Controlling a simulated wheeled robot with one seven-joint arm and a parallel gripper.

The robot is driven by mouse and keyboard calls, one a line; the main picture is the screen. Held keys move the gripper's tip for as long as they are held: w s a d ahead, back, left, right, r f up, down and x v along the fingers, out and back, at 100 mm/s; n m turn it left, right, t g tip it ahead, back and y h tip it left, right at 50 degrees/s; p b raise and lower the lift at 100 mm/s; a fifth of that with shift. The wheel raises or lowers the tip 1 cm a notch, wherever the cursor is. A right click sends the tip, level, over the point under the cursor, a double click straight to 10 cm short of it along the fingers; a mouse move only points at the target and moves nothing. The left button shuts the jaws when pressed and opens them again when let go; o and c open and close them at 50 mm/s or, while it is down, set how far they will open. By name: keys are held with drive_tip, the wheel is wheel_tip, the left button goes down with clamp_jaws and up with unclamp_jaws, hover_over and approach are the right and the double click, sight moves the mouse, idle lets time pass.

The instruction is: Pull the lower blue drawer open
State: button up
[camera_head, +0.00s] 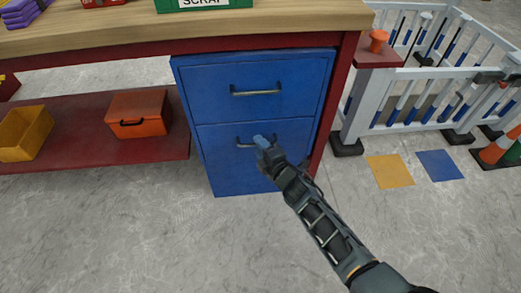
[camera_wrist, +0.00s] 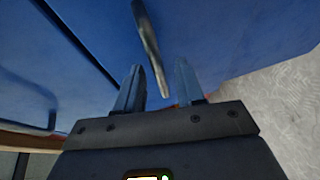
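The blue two-drawer cabinet stands under the workbench. Its lower blue drawer (camera_head: 222,172) looks shut, its front in line with the upper drawer (camera_head: 260,90). The lower drawer's grey bar handle (camera_head: 243,142) is partly hidden behind my gripper (camera_head: 262,141). In the wrist view, the handle (camera_wrist: 149,42) runs down the picture, its near end showing between the two fingertips. My gripper (camera_wrist: 158,82) is open, with a gap on each side of the bar. I see no finger touching the bar; how deep it sits between them is hard to tell.
The wooden bench top (camera_head: 110,32) is above the cabinet. A red lower shelf (camera_head: 70,150) at left holds an orange box (camera_head: 139,113) and a yellow bin (camera_head: 25,133). A white barrier (camera_head: 410,95) stands at right. The grey floor before the drawers is clear.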

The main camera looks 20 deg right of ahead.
clamp_jaws()
idle(0.4)
idle(0.4)
